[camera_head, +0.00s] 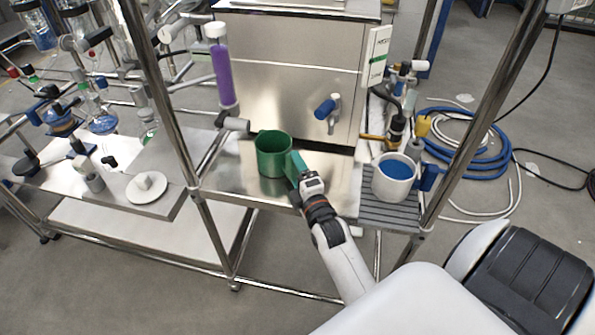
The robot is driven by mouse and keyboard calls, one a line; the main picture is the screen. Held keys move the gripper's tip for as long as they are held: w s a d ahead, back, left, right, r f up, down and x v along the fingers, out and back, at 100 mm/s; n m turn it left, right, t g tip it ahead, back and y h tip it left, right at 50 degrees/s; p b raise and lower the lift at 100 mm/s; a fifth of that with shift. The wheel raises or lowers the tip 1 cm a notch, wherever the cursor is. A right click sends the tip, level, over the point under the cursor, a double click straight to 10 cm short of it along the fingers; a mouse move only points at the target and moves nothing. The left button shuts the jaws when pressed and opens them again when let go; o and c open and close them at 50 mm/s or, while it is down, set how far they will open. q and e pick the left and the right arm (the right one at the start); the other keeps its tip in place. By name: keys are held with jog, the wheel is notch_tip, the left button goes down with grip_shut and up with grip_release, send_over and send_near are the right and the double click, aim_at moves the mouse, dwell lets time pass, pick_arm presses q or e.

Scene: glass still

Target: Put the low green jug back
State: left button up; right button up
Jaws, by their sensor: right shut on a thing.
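The low green jug (272,154) is upright on or just above the steel shelf (230,178), in front of the steel cabinet; I cannot tell whether its base touches. It looks empty from above. Its handle (294,166) points toward my right gripper (299,179), which is shut on it. The fingertips are partly hidden by the gripper's own body. My left gripper is not in view.
A white jug with blue contents (395,177) stands on a grey ribbed mat (385,211) at right. A blue-handled tap (327,110) juts from the cabinet (285,90). A purple column (222,76) stands at left. Steel frame posts flank the shelf.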

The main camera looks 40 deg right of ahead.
jog(key=shift+f, duration=0.1)
jog(key=o, duration=1.4)
jog(key=shift+f, duration=0.2)
jog(key=shift+s+a+f, duration=0.1)
jog(key=shift+s+a, duration=0.05)
jog(key=shift+s, duration=0.25)
jog(key=v, duration=1.1)
jog(key=shift+r+b, duration=0.3)
jog(key=shift+b, duration=0.05)
jog(key=shift+s, duration=0.1)
